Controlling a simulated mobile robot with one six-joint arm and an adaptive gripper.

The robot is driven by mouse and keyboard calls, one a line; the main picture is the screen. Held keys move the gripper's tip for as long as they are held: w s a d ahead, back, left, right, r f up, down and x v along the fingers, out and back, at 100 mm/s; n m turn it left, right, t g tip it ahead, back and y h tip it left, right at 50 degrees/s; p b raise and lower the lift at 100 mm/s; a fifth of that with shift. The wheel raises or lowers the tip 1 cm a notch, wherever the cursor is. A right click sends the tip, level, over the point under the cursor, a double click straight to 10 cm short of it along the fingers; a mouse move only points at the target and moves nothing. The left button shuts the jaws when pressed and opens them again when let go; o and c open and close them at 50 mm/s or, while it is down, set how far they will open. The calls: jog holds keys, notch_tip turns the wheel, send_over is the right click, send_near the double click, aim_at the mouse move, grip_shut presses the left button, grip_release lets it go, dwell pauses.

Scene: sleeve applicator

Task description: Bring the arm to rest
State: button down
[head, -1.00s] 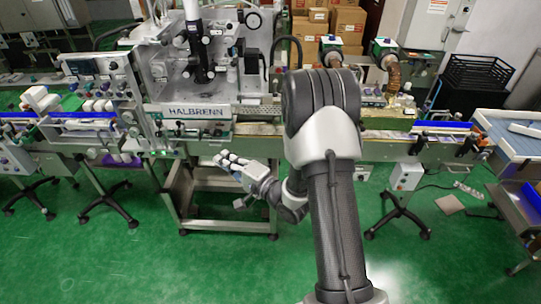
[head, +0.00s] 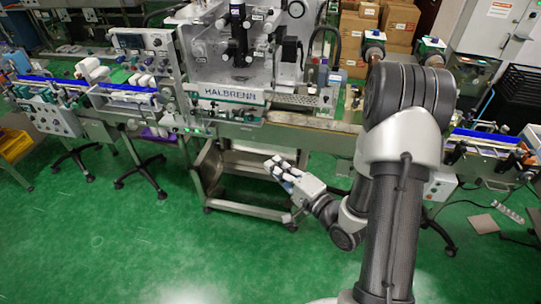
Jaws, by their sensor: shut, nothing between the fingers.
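My gripper (head: 277,166) is in the head view, in front of the sleeve applicator marked HALBRENN (head: 232,94). It is below the machine's bench level, near the open metal frame under it, and points up and to the left. Its fingers are together with nothing seen between them. My arm is folded, with the elbow high at the right of the picture and the forearm coming down behind the upper link. My arm hides part of the conveyor line and the floor behind it.
The conveyor (head: 310,138) runs across the picture behind my arm. Wheeled stand bases (head: 140,180) stand on the floor at left. A yellow crate (head: 14,146) is at the far left, cardboard boxes (head: 398,25) at the back. The green floor (head: 170,250) in front is clear.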

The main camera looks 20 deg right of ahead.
jog(key=s+d+r+n+g+h+b, duration=0.2)
jog(key=d+n+g+h+b, duration=0.2)
jog(key=n+g+h+b, duration=0.35)
jog(key=s+a+n+g+b, duration=0.1)
jog(key=s+a+n+g, duration=0.1)
jog(key=s, duration=0.9)
jog(key=s+a+n+g+b, duration=0.1)
jog(key=s+a+n, duration=0.3)
jog(key=s, duration=0.8)
jog(key=shift+s+a+r+g, duration=0.15)
jog(key=shift+a+r+g, duration=0.25)
jog(key=shift+a+g, duration=0.55)
jog(key=shift+a+y, duration=0.1)
jog(key=shift+y, duration=0.15)
